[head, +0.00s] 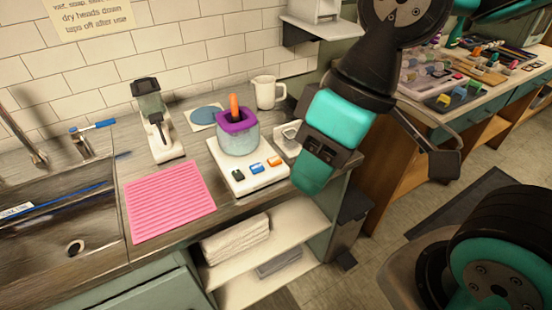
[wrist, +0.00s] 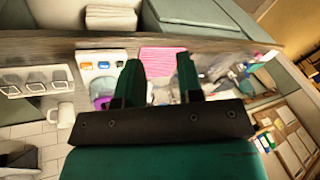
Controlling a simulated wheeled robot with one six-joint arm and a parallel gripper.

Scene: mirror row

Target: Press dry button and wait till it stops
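A white washer base (head: 245,181) stands on the counter with a black button (head: 238,174), a blue button (head: 257,168) and an orange button (head: 274,161) along its front. I cannot read any button labels. A pale cup with a purple rim (head: 238,139) sits on the base, with an orange handle (head: 234,106) standing up in it. My gripper (head: 312,180) hangs right of the base, apart from the buttons. In the wrist view its two fingers (wrist: 158,62) are spread with nothing held. The orange button (wrist: 86,65) and blue button (wrist: 104,65) also show there, left of the fingers.
A pink ribbed mat (head: 170,208) lies left of the base, beside the sink (head: 60,235). A small upright device (head: 155,120) and a white mug (head: 267,92) stand behind. Folded towels (head: 236,240) lie on the shelf below. A cluttered bench (head: 480,75) is at right.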

